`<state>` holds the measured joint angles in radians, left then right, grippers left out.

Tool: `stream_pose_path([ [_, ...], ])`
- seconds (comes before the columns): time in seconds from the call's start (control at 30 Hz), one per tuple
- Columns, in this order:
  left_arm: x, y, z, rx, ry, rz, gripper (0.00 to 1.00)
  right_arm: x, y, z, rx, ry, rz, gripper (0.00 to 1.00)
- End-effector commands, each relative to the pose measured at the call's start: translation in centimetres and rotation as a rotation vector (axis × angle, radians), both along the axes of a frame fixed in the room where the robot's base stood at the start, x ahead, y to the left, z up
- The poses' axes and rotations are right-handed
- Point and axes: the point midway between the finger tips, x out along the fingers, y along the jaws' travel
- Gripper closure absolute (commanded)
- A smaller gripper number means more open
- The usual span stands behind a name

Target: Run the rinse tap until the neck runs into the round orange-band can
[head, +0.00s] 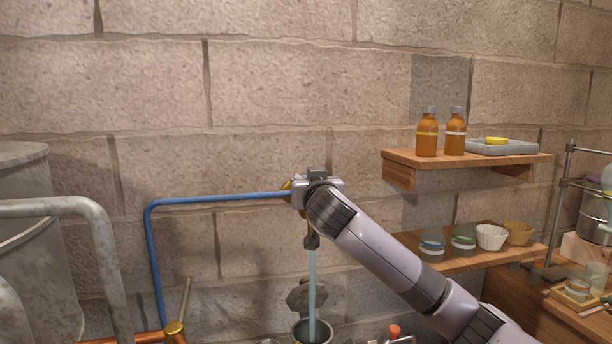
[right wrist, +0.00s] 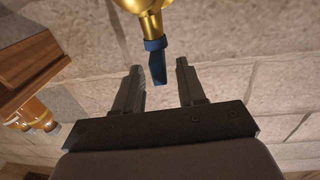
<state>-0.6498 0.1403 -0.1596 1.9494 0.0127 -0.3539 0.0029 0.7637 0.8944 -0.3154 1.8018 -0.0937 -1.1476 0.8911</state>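The brass rinse tap (right wrist: 150,15) has a blue lever (right wrist: 157,62) in the right wrist view. My right gripper (right wrist: 159,67) is open, with its two dark fingers on either side of the lever and visible gaps to it. In the head view my right arm reaches the tap and covers most of it; some brass (head: 287,186) shows at its left. A pale blue stream (head: 312,285) falls below into an open-topped metal can (head: 298,334) at the bottom edge. The can's lower body and any orange band are out of view. My left gripper is not in view.
A blue pipe (head: 156,240) runs along the stone wall to the tap. A grey lump (head: 298,297) is behind the stream. Two shelves at right hold amber bottles (head: 427,135), a tray (head: 515,149), jars and cups (head: 491,237). A grey curved pipe (head: 60,207) stands at left.

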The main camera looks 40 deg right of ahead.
Motion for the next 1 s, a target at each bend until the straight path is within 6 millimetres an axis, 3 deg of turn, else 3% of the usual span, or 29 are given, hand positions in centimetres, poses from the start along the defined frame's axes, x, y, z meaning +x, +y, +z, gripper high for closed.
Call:
stream_pose_path([
  [0.3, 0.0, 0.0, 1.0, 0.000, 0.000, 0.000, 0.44, 2.5, -1.6, 0.1, 0.001, 0.001, 0.000, 0.60],
  [0.67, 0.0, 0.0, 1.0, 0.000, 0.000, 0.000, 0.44, 2.8, -1.8, 0.0, 0.000, 0.000, 0.001, 0.60],
  [0.7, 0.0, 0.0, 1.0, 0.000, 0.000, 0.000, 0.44, 2.8, -1.8, 0.0, 0.000, 0.000, 0.001, 0.67],
  [0.8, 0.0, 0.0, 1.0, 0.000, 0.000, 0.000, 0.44, 2.8, -1.8, 0.0, 0.000, 0.000, 0.001, 0.99],
  [1.0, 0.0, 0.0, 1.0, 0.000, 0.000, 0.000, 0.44, 2.8, -1.8, -0.1, 0.001, 0.001, -0.001, 1.00],
])
